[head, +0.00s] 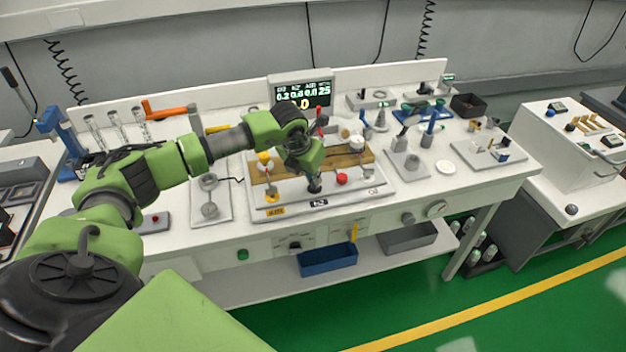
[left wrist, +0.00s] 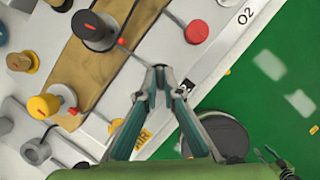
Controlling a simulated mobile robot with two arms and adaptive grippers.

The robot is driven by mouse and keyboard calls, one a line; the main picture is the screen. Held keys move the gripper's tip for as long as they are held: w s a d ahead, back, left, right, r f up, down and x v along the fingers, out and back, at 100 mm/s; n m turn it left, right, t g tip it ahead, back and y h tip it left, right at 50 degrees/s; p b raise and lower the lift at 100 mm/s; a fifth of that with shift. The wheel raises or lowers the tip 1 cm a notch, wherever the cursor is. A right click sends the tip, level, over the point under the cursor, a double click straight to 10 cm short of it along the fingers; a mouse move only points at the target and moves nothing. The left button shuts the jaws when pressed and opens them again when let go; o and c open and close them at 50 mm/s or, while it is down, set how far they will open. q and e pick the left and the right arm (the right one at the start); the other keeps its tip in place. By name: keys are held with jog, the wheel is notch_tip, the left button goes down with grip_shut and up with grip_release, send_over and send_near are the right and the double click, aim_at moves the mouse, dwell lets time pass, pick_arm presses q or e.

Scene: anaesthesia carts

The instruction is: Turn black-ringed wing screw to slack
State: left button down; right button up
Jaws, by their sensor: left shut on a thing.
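My left gripper (head: 314,187) reaches down onto the front of the white tray (head: 386,184) on the bench. In the left wrist view its fingers (left wrist: 157,74) are closed together at the end of a thin grey pipe. The pipe runs back to a black round knob (left wrist: 95,32) with an orange mark and a red-tipped lever (left wrist: 122,41). My right gripper is out of view.
A red knob (head: 342,178) sits right of the gripper. A yellow knob (head: 265,158) and a lower yellow one (head: 271,192) are to the left. A lit display (head: 302,94) stands behind. A white disc (head: 446,167) lies farther right, with bare bench around it.

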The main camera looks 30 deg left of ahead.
pick_arm(q)
jog(key=n+b, duration=0.1)
jog(key=n, duration=0.1)
jog(key=n+y+b, duration=0.1)
jog(key=n+b, duration=0.1)
jog(key=shift+w+d+f+y, duration=0.1)
jog(key=shift+d+y, duration=0.1)
jog(key=shift+y, duration=0.1)
jog(key=shift+n+g+y+b, duration=0.55)
jog(key=shift+n+b, duration=0.4)
jog(key=shift+n, duration=0.85)
jog(key=c, duration=2.2)
grip_release()
jog(key=v, duration=1.2)
